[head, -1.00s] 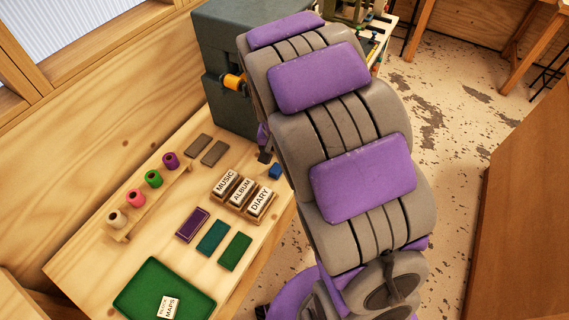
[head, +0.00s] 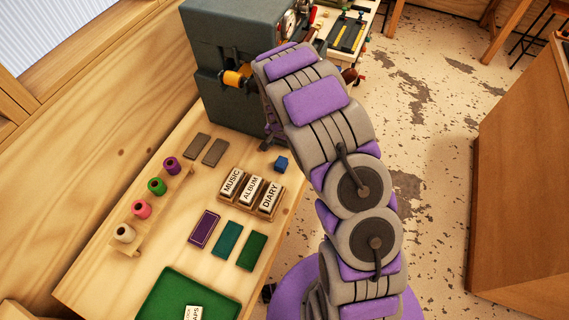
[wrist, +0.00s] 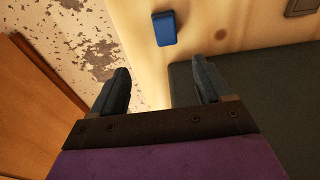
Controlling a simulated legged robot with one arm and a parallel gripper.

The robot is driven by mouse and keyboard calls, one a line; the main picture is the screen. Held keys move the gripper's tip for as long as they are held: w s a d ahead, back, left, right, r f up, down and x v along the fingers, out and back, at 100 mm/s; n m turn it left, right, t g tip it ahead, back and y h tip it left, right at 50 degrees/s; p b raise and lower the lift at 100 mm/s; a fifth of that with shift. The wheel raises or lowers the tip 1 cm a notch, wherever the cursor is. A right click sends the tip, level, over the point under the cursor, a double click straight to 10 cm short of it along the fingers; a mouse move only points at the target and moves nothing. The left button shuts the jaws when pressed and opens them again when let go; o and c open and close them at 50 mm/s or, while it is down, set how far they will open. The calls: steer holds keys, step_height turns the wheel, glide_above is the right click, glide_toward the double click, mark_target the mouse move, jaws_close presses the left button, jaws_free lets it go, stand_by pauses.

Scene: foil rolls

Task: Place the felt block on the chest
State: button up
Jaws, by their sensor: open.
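A small blue block (head: 281,164), which looks like the felt block, lies on the wooden table near its edge, beside the rack of labelled blocks. It also shows in the wrist view (wrist: 164,28), just beyond the fingertips and apart from them. My gripper (wrist: 160,78) is open and empty, with its two dark fingers spread. In the head view my gripper is partly hidden by my arm, near the grey machine. A large brown wooden body (head: 525,180) stands at the right; I cannot tell whether it is the chest.
The dark grey machine (head: 225,105) with a foil roll stands close to my gripper. A rack of labelled blocks (head: 250,192), several flat foil pieces (head: 204,228), a spool stand (head: 150,228) and a green tray (head: 170,297) occupy the table. Bare floor (head: 440,150) separates table and brown body.

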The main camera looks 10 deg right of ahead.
steer(key=b, duration=0.1)
glide_toward(281, 162)
steer(key=f, duration=0.5)
steer(key=shift+w+a+f, duration=0.1)
steer(key=shift+w+a, duration=0.05)
steer(key=shift+w, duration=0.15)
steer(key=shift+d+f, duration=0.35)
steer(key=shift+d, duration=0.3)
steer(key=f, duration=0.3)
steer(key=f+b, duration=0.1)
steer(key=shift+w+a+f, duration=0.15)
steer(key=shift+w+f, duration=0.05)
steer(key=shift+w, duration=0.1)
steer(key=shift+a+f, duration=0.2)
steer(key=shift+a, duration=0.15)
steer(key=shift+d, duration=0.6)
steer(key=c, duration=0.6)
steer(key=shift+a, duration=0.45)
steer(key=c, duration=0.6)
steer(key=shift+d+r, duration=0.1)
steer(key=shift+d, duration=0.05)
steer(key=shift+c, duration=0.2)
